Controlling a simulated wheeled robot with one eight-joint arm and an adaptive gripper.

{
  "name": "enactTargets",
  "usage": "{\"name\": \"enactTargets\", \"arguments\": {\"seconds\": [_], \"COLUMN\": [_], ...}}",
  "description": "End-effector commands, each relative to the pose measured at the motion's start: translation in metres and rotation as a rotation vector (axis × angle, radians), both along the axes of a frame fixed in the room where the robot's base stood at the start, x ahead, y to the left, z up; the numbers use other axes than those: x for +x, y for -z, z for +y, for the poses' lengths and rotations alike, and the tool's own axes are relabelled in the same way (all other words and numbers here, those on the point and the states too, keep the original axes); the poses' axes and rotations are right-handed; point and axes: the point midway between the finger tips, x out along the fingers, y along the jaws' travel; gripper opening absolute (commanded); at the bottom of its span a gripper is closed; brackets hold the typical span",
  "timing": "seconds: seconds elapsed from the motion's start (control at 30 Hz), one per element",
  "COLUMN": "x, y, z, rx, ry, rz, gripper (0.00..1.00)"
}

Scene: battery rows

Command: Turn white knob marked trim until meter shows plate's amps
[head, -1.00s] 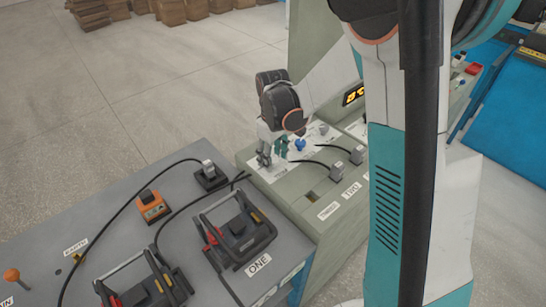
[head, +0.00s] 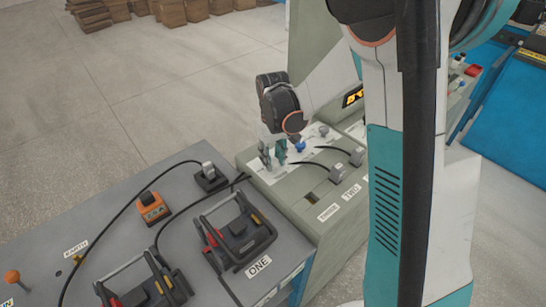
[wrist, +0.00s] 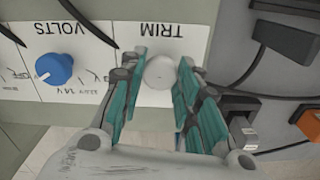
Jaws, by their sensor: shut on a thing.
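The white trim knob (wrist: 159,72) sits below the upside-down word TRIM on a white label in the wrist view. My gripper (wrist: 161,80) has its teal fingers on either side of the knob and is shut on it. In the head view my gripper (head: 272,160) is down at the left end of the grey-green panel, and its fingers hide the knob. A lit amber display (head: 353,95) is partly covered by my arm. An orange box (head: 151,206) on the grey table has a small face with marks too small to read. I cannot make out the plate's amps.
A blue knob (wrist: 55,69) marked VOLTS is beside the trim knob. Grey plugs (head: 338,174) with black cables stand on the panel. Black-framed units (head: 236,232), one labelled ONE, and cables occupy the table. Open floor (head: 160,90) lies behind.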

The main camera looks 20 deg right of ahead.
Motion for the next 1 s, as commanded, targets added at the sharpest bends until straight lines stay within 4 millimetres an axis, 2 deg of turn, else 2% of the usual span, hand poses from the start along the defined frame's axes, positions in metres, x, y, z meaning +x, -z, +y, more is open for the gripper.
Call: {"name": "enactTargets", "arguments": {"seconds": [0.37, 0.4, 0.47, 0.83, 1.0], "x": [0.0, 0.0, 0.0, 0.0, 0.0], "y": [0.0, 0.0, 0.0, -0.002, -0.019], "z": [0.0, 0.0, 0.0, 0.0, 0.0], "rx": [0.0, 0.0, 0.0, 0.0, 0.0], "ry": [0.031, 0.031, 0.031, 0.03, 0.03], "rz": [0.0, 0.0, 0.0, 0.0, 0.0], "gripper": [0.06, 0.37, 0.5, 0.51, 0.51]}}
